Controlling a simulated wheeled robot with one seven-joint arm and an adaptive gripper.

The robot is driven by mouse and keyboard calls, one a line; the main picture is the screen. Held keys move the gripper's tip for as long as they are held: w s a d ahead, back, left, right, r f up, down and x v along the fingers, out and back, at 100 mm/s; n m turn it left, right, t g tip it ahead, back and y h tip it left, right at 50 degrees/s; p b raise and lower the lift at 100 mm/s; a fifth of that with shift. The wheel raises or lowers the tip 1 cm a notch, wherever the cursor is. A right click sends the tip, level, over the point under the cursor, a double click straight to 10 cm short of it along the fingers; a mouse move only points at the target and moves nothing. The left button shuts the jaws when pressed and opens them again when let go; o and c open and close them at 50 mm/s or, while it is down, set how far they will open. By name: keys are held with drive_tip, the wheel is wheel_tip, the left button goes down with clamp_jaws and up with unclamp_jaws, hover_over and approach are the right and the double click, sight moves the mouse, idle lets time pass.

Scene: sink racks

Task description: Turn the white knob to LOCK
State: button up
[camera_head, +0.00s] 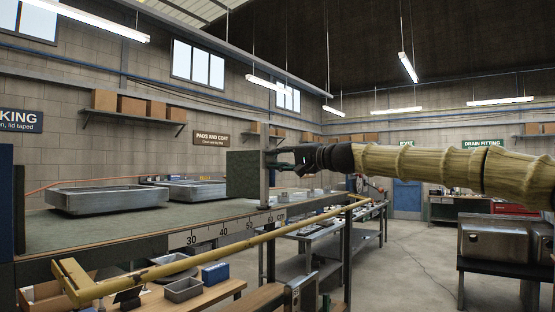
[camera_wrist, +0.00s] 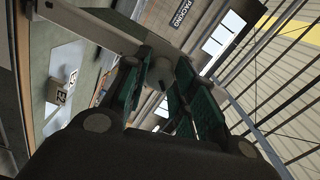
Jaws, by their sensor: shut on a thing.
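My gripper (camera_head: 276,158) reaches in from the right in the head view, at an upright metal post (camera_head: 264,188) by the end of the green-topped bench. In the wrist view my gripper (camera_wrist: 163,62) has its dark green finger pads on either side of a pale, rounded piece, which looks like the white knob (camera_wrist: 161,76). The fingers are shut on it and cover part of it. A pale flat bar (camera_wrist: 90,27) runs up to the knob. I cannot read a LOCK mark, and the knob's turn angle is unclear. The head view hides the knob behind my fingers.
The green-topped bench (camera_head: 130,232) bears two metal trays (camera_head: 107,199). A yellow rail (camera_head: 220,253) runs along its front edge, above a lower wooden bench. A metal sink unit (camera_head: 500,242) stands at the right. The floor between is open.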

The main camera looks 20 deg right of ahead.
drive_tip(key=shift+d+m, duration=0.1)
drive_tip(key=shift+m, duration=0.2)
drive_tip(key=o, duration=1)
drive_tip(key=shift+d, duration=0.15)
drive_tip(key=shift+o, duration=0.2)
drive_tip(key=v, duration=1.2)
drive_tip(key=shift+f, duration=0.1)
